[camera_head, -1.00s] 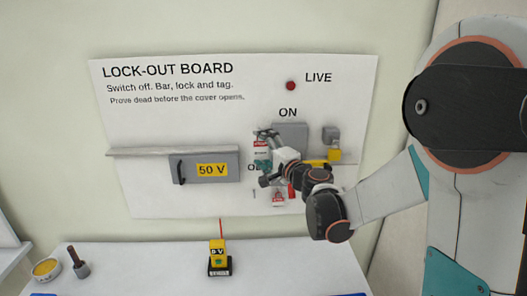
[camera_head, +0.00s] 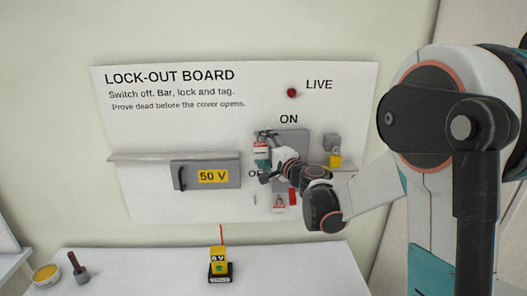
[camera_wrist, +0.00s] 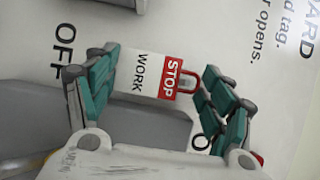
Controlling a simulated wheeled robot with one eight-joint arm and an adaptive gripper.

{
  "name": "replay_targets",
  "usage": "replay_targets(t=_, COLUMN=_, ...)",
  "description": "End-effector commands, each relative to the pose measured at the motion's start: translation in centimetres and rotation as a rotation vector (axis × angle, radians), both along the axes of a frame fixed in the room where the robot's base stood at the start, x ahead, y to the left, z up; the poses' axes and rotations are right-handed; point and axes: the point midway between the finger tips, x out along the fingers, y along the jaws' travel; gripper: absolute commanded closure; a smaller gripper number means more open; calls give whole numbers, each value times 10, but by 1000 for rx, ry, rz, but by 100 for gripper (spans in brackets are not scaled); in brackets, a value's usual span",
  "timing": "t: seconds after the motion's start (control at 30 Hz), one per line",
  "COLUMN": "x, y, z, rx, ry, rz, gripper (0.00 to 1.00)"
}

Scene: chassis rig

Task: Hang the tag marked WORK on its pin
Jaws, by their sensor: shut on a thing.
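The WORK tag (camera_wrist: 139,72) is white with a red STOP band and a red loop at its right end in the wrist view. In the head view the tag (camera_head: 261,151) shows upright at the fingertips of my gripper (camera_head: 262,158), in front of the lock-out board (camera_head: 150,135), left of the grey switch box (camera_head: 293,143). A small pin-like mark (camera_head: 255,199) shows low on the board. I cannot tell whether it is the tag's pin, or whether the tag touches the board.
Another red-and-white tag (camera_head: 279,204) and a red piece (camera_head: 293,198) sit below my gripper. A yellow padlock (camera_head: 335,160) is at the right. A 50 V cover (camera_head: 207,175) and ledge (camera_head: 170,156) are left. A yellow tester (camera_head: 219,262) stands on the white bench (camera_head: 130,275).

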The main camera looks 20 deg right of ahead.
Motion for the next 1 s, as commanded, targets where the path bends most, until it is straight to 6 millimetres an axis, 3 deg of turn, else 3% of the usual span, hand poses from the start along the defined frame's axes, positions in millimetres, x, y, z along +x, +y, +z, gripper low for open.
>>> replay_targets(t=0.17, x=8, y=-2, z=0, rx=0, ry=0, rz=0, gripper=36)
replay_targets(t=1.0, x=-30, y=6, z=4, rx=0, ry=0, rz=0, gripper=36)
